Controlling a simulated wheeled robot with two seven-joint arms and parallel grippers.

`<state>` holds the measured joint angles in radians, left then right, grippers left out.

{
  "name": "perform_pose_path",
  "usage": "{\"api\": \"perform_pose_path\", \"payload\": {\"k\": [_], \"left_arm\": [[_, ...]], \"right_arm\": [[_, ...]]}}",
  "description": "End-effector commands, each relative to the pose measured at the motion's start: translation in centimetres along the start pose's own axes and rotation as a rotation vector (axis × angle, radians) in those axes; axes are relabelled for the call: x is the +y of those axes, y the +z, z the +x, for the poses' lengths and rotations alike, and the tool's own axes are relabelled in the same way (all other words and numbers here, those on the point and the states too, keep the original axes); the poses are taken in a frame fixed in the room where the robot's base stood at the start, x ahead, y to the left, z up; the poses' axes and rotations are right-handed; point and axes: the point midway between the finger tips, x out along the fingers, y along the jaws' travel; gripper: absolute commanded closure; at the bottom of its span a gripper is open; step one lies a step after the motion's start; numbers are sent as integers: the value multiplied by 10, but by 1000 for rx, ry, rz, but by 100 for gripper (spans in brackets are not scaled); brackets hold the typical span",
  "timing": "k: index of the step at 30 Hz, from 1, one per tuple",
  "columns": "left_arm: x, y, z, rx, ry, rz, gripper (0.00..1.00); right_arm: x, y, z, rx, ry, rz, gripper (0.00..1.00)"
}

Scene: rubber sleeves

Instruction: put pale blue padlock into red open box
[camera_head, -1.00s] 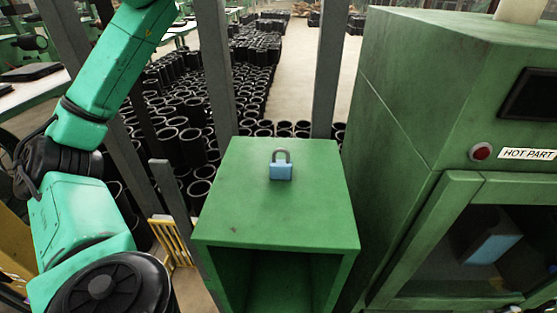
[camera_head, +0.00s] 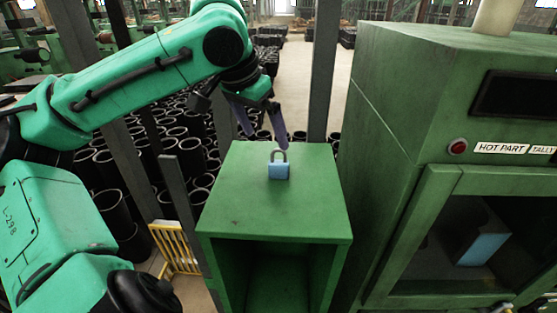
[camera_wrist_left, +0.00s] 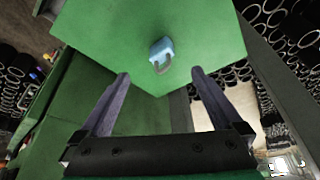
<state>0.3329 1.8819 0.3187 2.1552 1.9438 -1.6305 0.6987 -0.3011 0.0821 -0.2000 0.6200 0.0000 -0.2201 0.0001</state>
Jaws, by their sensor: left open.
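The pale blue padlock (camera_head: 279,170) stands on top of a green cabinet (camera_head: 300,215), with its grey shackle up. My left gripper (camera_head: 262,135) is open and empty, just behind and to the left of the padlock, apart from it. In the left wrist view, the padlock (camera_wrist_left: 161,49) lies beyond the gap between the open fingers (camera_wrist_left: 158,78), on the green top. No red open box shows in these frames. My right gripper is not in view.
A large green machine (camera_head: 400,110) with a "HOT PART" label and a windowed door stands close on the right. Grey posts (camera_head: 325,70) rise behind the cabinet. Many black sleeves (camera_head: 175,140) stand on the floor behind. A yellow rack (camera_head: 175,248) is at lower left.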

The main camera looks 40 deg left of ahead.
Motion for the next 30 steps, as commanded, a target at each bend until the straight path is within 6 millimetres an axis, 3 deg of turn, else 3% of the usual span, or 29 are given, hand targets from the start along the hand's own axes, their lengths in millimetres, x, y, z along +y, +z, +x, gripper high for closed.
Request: {"api": "perform_pose_path", "payload": {"k": [4, 11, 15, 18, 23, 26, 30], "left_arm": [[1, 0, 38, -1, 5, 2, 0], [0, -3, 70, 1, 4, 1, 0], [-1, -4, 97, -1, 2, 1, 0], [-1, -4, 107, 2, 2, 1, 0], [-1, -4, 108, 5, 1, 1, 0], [-1, -4, 108, 5, 1, 1, 31], [-1, -4, 108, 5, 1, 1, 84]], "right_arm": [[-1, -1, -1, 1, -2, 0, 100], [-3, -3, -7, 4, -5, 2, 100], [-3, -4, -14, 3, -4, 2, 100], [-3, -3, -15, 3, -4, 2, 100], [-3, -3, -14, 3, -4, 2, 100], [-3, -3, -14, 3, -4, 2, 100], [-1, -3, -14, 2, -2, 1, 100]]}}
